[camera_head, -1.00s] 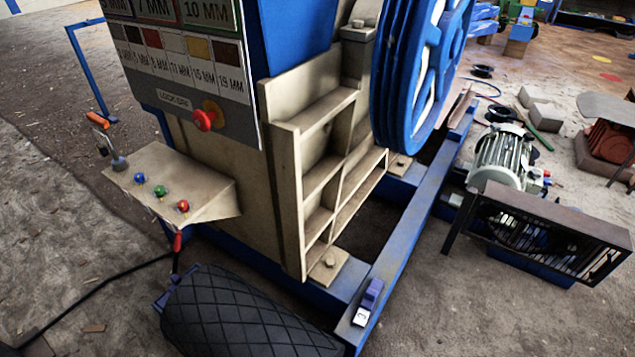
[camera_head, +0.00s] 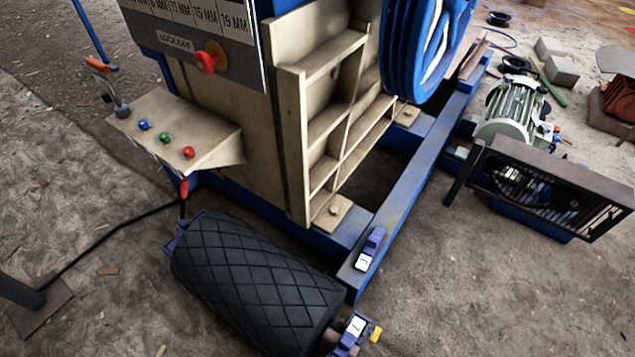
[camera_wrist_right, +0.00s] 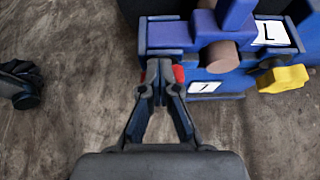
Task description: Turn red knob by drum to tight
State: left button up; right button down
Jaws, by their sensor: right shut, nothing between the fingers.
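The black drum (camera_head: 255,285) with a diamond pattern lies at the bottom of the head view. Beside its right end is a blue block with a white label (camera_head: 352,330) and a yellow knob (camera_head: 375,334). In the right wrist view, a red part (camera_wrist_right: 178,74), likely the red knob, shows behind my right gripper (camera_wrist_right: 160,65) on the blue block (camera_wrist_right: 205,88). The fingers are shut and empty, with tips in front of the red part and hiding most of it. I cannot tell whether they touch it. Neither gripper shows in the head view.
The yellow knob (camera_wrist_right: 283,79) is right of my right gripper. A dark object (camera_wrist_right: 20,85), unclear what, lies at the wrist view's left edge. A blue frame beam (camera_head: 415,180) runs beside the drum. A control panel (camera_head: 175,130) and a motor (camera_head: 515,112) stand farther back.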

jog(key=shift+w+d, duration=0.3)
jog(key=shift+w, duration=0.05)
jog(key=shift+w+d+f, duration=0.1)
jog(key=shift+w, duration=0.05)
dwell(0.4)
jog(key=shift+s+d+r, duration=0.15)
jog(key=shift+s+d, duration=0.35)
jog(key=shift+d, duration=0.35)
jog(key=shift+s+d+r, duration=0.15)
jog(key=shift+s+d, duration=0.4)
jog(key=shift+d, duration=0.25)
jog(key=shift+s+d+r, duration=0.15)
jog(key=shift+s+d, duration=0.35)
jog(key=shift+d, duration=0.35)
